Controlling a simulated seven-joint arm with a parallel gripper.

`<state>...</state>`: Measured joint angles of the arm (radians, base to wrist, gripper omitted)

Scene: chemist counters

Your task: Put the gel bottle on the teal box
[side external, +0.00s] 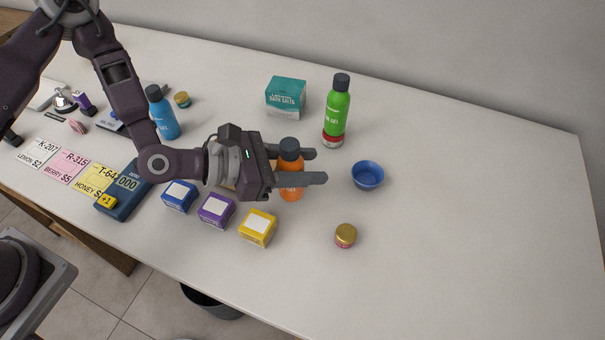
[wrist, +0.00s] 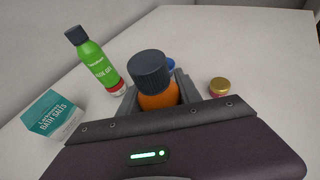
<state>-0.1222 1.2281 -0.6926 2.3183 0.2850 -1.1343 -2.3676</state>
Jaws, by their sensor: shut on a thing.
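My gripper (side external: 318,166) is shut on an orange bottle (side external: 291,184) with a dark cap, which stands upright between the fingers. In the wrist view the orange bottle (wrist: 158,97) also sits between the jaws; I cannot tell whether its base touches the counter. The teal box (side external: 285,101), marked bath salts, sits at the back, its top bare; it also shows in the wrist view (wrist: 52,117) at the left. A green bottle (side external: 337,108), whose label shows the word gel, stands upright on a low red tin (side external: 333,140) right of the teal box. A blue bottle (side external: 163,117) stands at the left.
A blue bowl (side external: 367,176) and a gold-lidded jar (side external: 345,235) are right of my gripper. Blue (side external: 179,196), purple (side external: 216,210) and yellow (side external: 258,227) boxes line the front. Price cards (side external: 68,167) and a dark blue device (side external: 121,191) lie left. The right counter is clear.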

